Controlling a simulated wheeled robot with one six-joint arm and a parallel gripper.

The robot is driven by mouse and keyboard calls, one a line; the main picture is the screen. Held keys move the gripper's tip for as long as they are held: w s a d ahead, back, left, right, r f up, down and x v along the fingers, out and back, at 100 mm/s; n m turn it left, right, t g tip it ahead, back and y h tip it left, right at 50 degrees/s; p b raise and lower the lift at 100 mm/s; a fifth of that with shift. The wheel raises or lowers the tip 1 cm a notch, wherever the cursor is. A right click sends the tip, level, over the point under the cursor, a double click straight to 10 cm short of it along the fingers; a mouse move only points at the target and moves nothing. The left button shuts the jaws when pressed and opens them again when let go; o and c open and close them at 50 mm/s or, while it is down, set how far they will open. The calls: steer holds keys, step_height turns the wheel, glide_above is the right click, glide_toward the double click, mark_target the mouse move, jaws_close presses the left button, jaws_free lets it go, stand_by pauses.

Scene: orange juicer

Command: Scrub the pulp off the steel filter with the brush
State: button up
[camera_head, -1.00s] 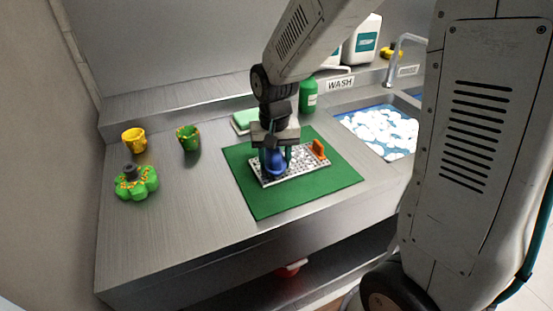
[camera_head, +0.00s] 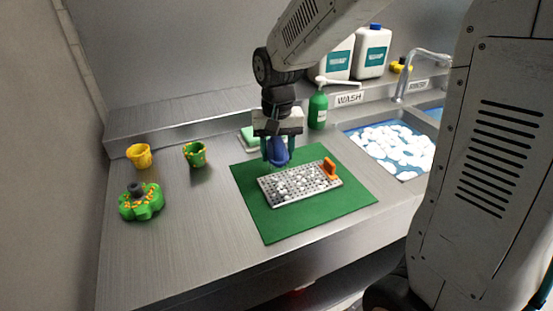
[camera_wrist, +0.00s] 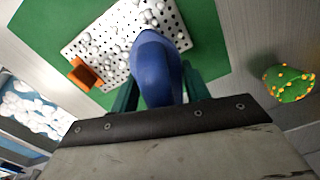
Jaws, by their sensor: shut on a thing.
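The steel filter (camera_head: 308,193) is a perforated plate lying flat on the green mat (camera_head: 272,228), with an orange tab (camera_head: 330,168) at its right end. White bits of pulp (camera_head: 297,184) are scattered over it; they also show in the wrist view (camera_wrist: 95,48). My gripper (camera_head: 277,157) points down above the far left part of the filter. It is shut on the blue brush (camera_head: 279,149), whose blue body (camera_wrist: 156,70) fills the gap between the green fingers in the wrist view. The brush's bristles are hidden, and it appears held above the plate.
A green cup (camera_head: 195,153), a yellow cup (camera_head: 139,155) and a green flower-shaped part (camera_head: 141,201) stand on the left counter. A green bottle (camera_head: 318,108) and a sponge (camera_head: 247,137) are behind the mat. A foamy sink (camera_head: 393,148) is at right.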

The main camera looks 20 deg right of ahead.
mark_target(277, 139)
steer(key=shift+r, duration=1.6)
